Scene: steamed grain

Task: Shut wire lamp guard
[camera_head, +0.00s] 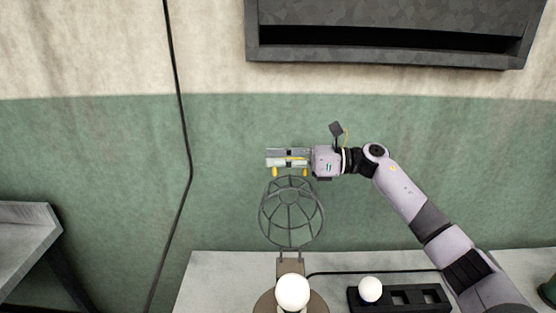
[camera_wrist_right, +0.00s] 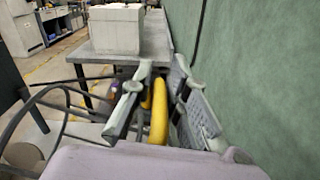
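The wire lamp guard (camera_head: 291,212) is a dark round cage that stands swung up and open behind the white bulb (camera_head: 292,291). It joins the lamp base at a hinge plate (camera_head: 290,266). A yellow handle (camera_head: 304,172) is at the guard's top. My right gripper (camera_head: 287,158) is at that handle, with its fingers on either side of it. In the wrist view the yellow handle (camera_wrist_right: 159,112) lies between the fingers (camera_wrist_right: 158,98), which look open with a small gap. Part of the guard's wire (camera_wrist_right: 62,108) shows at left there. My left gripper is not in view.
A second white bulb (camera_head: 370,289) sits in a black tray (camera_head: 430,294) right of the lamp. A dark cable crosses the grey table (camera_head: 225,270). The green wall stands close behind, with a dark wall-mounted unit (camera_head: 390,40) above.

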